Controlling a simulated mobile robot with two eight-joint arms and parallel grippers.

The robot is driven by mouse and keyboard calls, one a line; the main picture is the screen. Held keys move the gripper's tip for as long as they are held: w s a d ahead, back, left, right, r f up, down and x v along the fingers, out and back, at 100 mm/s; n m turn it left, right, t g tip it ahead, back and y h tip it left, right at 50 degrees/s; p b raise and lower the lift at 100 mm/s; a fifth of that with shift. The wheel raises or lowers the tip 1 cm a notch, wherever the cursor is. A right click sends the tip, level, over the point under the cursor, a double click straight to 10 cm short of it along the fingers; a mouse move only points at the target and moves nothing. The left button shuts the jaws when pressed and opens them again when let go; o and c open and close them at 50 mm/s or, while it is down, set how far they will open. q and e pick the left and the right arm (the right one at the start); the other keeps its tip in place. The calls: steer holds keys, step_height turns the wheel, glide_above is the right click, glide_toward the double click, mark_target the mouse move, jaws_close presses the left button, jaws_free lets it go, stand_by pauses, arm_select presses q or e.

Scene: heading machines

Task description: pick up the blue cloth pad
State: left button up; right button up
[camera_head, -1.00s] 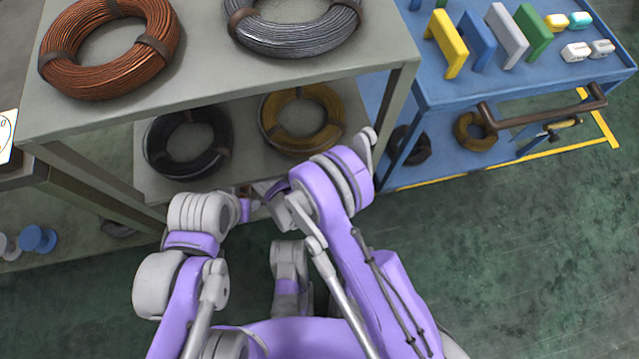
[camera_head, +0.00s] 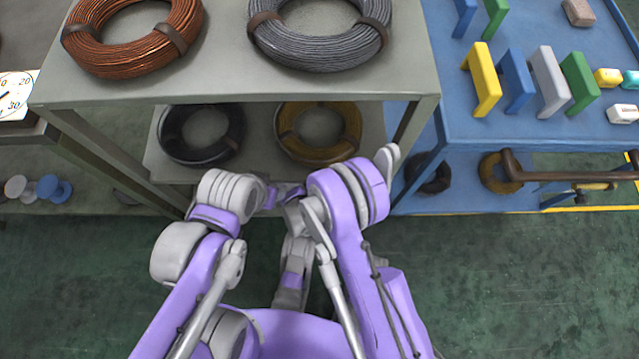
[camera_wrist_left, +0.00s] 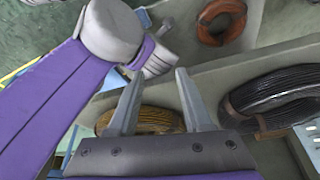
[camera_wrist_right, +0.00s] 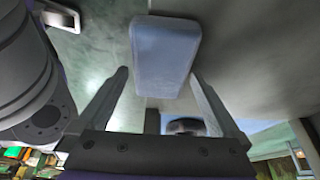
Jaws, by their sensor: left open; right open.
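I cannot make out a cloth pad for certain. On the blue cart at the right of the head view stand a blue bent piece (camera_head: 516,82) and, farther back, another blue piece (camera_head: 464,16). Neither clearly looks like cloth. My left gripper (camera_wrist_left: 153,85) is open and empty in its wrist view, with a yellow coil beyond its fingers. My right gripper (camera_wrist_right: 158,78) is open. A pale blue rounded block (camera_wrist_right: 165,55) shows beyond its fingers, and I cannot tell what it is. In the head view my folded arms hide both grippers.
A grey shelf (camera_head: 225,82) stands ahead with copper (camera_head: 130,62) and grey wire coils (camera_head: 320,62) on top and darker coils below. The blue cart (camera_head: 460,128) carries yellow, grey and green pieces and small blocks. Its dark handle (camera_head: 570,176) juts forward. Green floor (camera_head: 520,290) is clear at the right.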

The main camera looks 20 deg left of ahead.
steer(key=shift+f, duration=0.3)
stand_by(0.4)
steer(key=c, duration=1.2)
steer(key=shift+r, duration=0.1)
